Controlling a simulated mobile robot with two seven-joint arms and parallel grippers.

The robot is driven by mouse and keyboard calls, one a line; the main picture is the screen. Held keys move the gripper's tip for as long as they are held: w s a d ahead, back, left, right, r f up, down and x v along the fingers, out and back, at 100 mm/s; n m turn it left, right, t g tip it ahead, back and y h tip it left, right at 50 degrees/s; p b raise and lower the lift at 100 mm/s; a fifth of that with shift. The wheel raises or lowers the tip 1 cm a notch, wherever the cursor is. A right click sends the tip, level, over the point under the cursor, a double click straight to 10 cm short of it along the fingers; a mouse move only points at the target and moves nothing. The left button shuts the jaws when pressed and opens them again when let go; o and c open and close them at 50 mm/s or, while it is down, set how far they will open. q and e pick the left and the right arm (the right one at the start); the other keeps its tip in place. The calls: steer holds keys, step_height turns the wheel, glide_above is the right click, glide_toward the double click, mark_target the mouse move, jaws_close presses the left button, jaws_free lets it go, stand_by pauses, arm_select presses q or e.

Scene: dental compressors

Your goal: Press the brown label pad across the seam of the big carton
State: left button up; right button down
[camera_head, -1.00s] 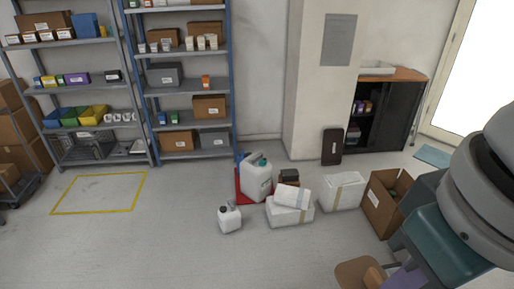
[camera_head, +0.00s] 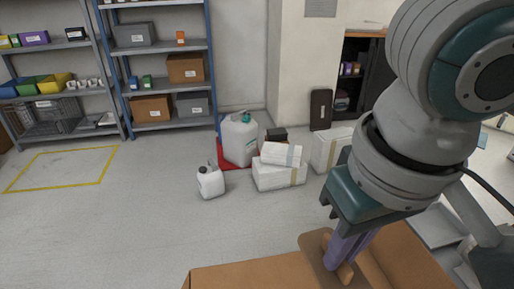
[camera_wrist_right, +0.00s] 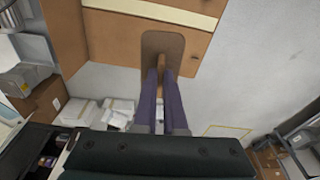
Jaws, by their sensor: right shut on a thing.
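My right gripper (camera_head: 348,250) has purple fingers and is shut on the brown label pad (camera_head: 313,245), by what looks like a small grip on its back. The big carton (camera_head: 240,278) lies below it at the bottom of the head view, partly cut off. In the right wrist view the pad (camera_wrist_right: 150,45) is a rounded brown plate in front of the fingers (camera_wrist_right: 160,85). It overlaps the carton (camera_wrist_right: 112,40) there, near a pale strip (camera_wrist_right: 150,12) across the carton, but does not cover the strip. I cannot tell whether pad and carton touch. My left gripper is out of view.
Shelves (camera_head: 160,60) line the back wall. The floor at the left (camera_head: 110,220) is clear around a yellow outline.

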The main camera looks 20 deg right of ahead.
steer(key=shift+m, duration=0.5)
steer(key=w+f+b, duration=0.1)
steer(key=f+b, duration=1.2)
steer(key=w+f+b, duration=0.1)
steer(key=f+b, duration=1.2)
steer(key=w+d+f+b, duration=0.1)
steer(key=f+b, duration=1.2)
steer(key=f, duration=0.1)
steer(key=shift+w+f, duration=0.1)
steer(key=shift+f+b, duration=0.6)
steer(key=shift+b, duration=0.4)
steer(key=shift+f, duration=0.45)
steer(key=shift+d+f, duration=0.1)
steer(key=shift+f, duration=0.1)
steer(key=shift+f+p, duration=0.15)
steer(key=shift+p, duration=0.4)
